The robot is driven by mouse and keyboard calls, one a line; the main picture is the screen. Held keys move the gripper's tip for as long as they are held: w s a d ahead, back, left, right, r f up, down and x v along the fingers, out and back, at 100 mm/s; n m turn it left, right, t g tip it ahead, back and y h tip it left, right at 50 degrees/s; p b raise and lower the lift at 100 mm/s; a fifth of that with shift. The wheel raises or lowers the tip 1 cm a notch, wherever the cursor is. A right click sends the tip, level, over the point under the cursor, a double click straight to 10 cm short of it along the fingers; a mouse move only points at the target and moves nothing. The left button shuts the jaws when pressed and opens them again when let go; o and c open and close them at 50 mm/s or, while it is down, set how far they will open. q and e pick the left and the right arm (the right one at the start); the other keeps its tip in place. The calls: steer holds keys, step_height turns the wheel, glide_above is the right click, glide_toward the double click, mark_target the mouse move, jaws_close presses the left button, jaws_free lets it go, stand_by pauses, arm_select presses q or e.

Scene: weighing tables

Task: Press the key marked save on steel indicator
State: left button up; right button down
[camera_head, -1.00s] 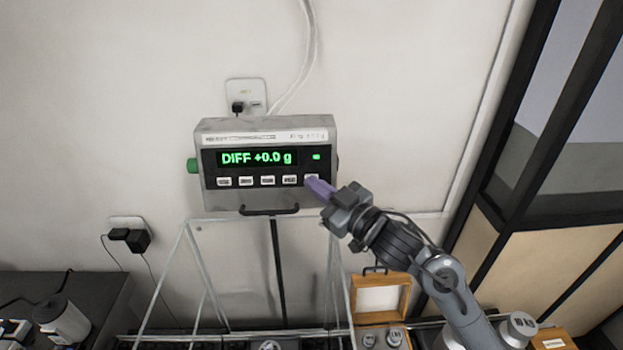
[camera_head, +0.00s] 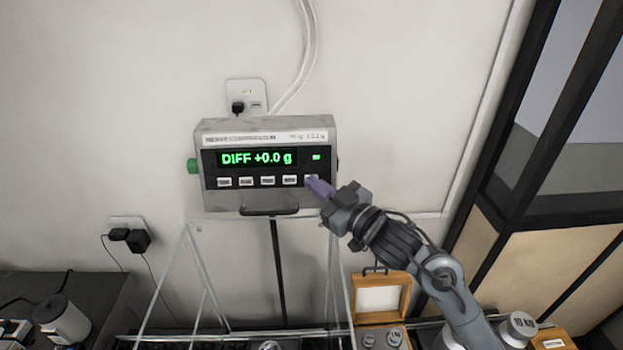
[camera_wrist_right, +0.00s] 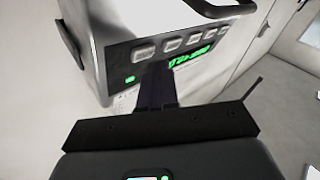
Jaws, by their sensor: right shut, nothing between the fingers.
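The steel indicator (camera_head: 265,131) is a grey box on a post in front of the wall. Its green display (camera_head: 257,158) reads "DIFF +0.0 g". A row of several pale keys (camera_head: 267,181) runs below the display; their markings are too small to read. My right gripper (camera_head: 313,183) is shut and empty, with its purple fingertips at the rightmost key, partly covering it. In the right wrist view the dark fingers (camera_wrist_right: 157,82) reach the panel close by the end key (camera_wrist_right: 144,52); I cannot tell whether they touch it. My left gripper is not in view.
A clear-walled frame (camera_head: 163,277) stands below the indicator. An open wooden box (camera_head: 381,297) with weights is at its right, below my right arm. Cables hang on the wall.

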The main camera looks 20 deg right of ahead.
steer(key=shift+w, duration=0.2)
steer(key=shift+w+d+f, duration=0.15)
steer(key=shift+w, duration=0.2)
stand_by(0.7)
steer(key=shift+s, duration=0.1)
stand_by(0.3)
steer(key=shift+s+a+r+p, duration=0.2)
steer(key=shift+s+r+p, duration=0.05)
steer(key=shift+s+p, duration=0.35)
steer(key=shift+s+a+r+p, duration=0.2)
steer(key=shift+s+a+p, duration=0.1)
steer(key=shift+s, duration=0.45)
steer(key=shift+s+a+r+p, duration=0.2)
steer(key=shift+s+r+p, duration=0.05)
steer(key=shift+s, duration=0.55)
steer(key=shift+s+a+r+p, duration=0.2)
steer(key=shift+s+a+p, duration=0.1)
steer(key=shift+s, duration=0.45)
